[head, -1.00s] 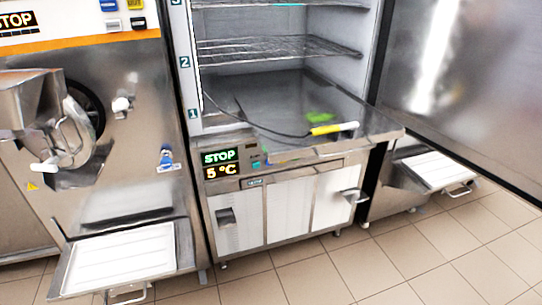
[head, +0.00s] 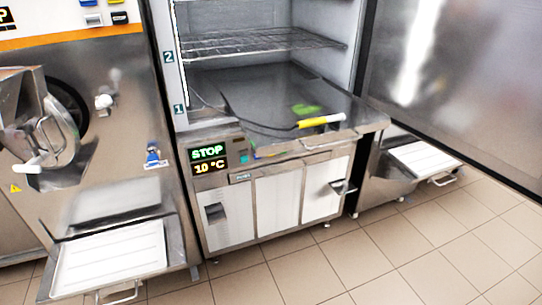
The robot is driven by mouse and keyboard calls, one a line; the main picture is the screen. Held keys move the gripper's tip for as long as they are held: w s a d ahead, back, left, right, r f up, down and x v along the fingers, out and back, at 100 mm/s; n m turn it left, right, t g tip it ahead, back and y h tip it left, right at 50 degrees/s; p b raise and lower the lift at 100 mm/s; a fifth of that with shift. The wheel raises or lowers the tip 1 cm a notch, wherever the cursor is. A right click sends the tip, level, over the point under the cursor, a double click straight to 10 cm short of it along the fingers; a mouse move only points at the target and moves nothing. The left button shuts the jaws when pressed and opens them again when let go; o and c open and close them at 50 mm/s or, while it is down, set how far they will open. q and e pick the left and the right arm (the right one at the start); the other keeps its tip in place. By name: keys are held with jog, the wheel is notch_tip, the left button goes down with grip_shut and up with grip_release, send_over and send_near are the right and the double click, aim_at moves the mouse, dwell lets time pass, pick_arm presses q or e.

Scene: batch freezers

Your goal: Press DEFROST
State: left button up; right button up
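The freezer cabinet (head: 275,200) stands in the middle of the head view with its door open to the right. Its small display (head: 208,160) reads STOP in green and 10 °C in orange. Small buttons (head: 243,158) sit just right of the display, too small to read, so I cannot tell which is DEFROST. A probe with a yellow and white handle (head: 320,121) and a dark cable lies on the cabinet's bottom surface. Neither of my grippers is in view.
A batch freezer machine with a spout (head: 45,140) and a white tray (head: 108,262) stands at left. The open door (head: 460,90) fills the right side. The tiled floor (head: 390,255) in front is clear.

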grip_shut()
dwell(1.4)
